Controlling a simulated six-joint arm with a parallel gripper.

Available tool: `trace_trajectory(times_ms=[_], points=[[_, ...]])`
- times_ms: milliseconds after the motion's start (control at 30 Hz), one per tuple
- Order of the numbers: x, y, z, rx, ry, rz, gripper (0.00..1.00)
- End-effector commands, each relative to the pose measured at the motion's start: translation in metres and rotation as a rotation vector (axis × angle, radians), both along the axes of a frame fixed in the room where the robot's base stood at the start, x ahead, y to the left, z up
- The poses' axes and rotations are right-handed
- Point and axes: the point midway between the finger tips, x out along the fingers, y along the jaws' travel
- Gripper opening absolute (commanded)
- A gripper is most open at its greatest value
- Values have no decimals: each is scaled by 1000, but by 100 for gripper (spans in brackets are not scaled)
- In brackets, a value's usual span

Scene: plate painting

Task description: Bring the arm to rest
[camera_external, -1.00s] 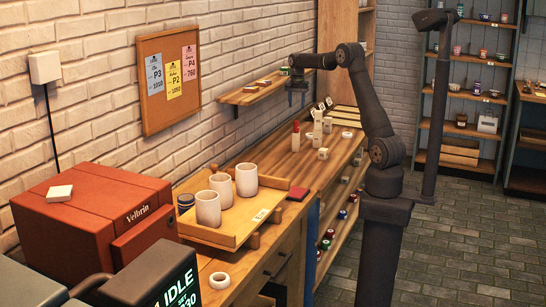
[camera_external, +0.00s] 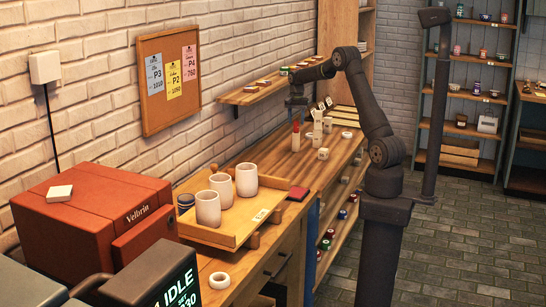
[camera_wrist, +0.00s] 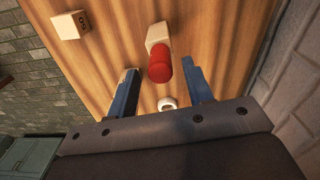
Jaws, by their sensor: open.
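My gripper (camera_external: 297,112) hangs pointing down over the wooden counter (camera_external: 275,160), from my dark arm. It also shows in the wrist view (camera_wrist: 160,88), with its two blue-grey fingers spread apart and nothing held between them. In the wrist view the red top (camera_wrist: 160,68) appears between and beyond the fingertips; I cannot tell the exact gap.
A pale cube (camera_wrist: 70,25) and a small white ring (camera_wrist: 167,103) are near the red-topped block. A wooden tray (camera_external: 228,240) with three pale cups stands closer, beside a red kiln-like box (camera_external: 85,225). A wall shelf (camera_external: 250,97) is close behind the gripper.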

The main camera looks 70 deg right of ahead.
Motion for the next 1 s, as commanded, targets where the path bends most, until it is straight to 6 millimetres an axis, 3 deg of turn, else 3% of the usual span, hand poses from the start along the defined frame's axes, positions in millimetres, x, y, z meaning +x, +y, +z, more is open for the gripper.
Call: trace_trajectory(times_ms=[167,300,500,1000], points=[[0,0,-35,2,2,0,47],[1,0,-13,-2,-3,0,47],[0,0,2,-1,-1,0,47],[0,0,-1,0,0,0,47]])
